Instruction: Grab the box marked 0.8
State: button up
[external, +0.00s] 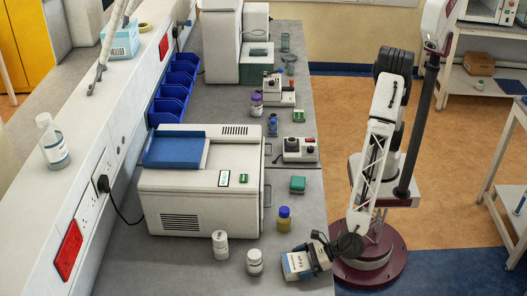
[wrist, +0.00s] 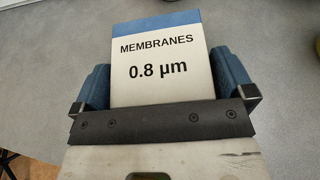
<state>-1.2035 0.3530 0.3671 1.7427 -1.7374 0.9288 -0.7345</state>
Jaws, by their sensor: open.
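The white box with a blue top edge, printed "MEMBRANES 0.8 µm" (wrist: 158,70), lies between the two blue fingers of my gripper (wrist: 163,85) in the wrist view. A narrow gap seems to show beside each finger, and the jaws are open around the box. In the external view the box (external: 297,263) is at the front right edge of the grey bench, with my gripper (external: 312,258) at it. The lower part of the box is hidden behind the dark gripper bar in the wrist view.
Two white bottles (external: 254,262) (external: 220,245) stand left of the box, and a yellow bottle with a blue cap (external: 284,219) stands behind it. A large white instrument (external: 200,195) fills the bench's middle left.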

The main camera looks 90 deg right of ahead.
aim_at(302, 262)
dwell(0.3)
jog(key=c, duration=0.6)
jog(key=shift+r, duration=0.15)
jog(key=shift+c, duration=0.2)
notch_tip(302, 262, up, 18)
dwell(0.4)
dwell(0.4)
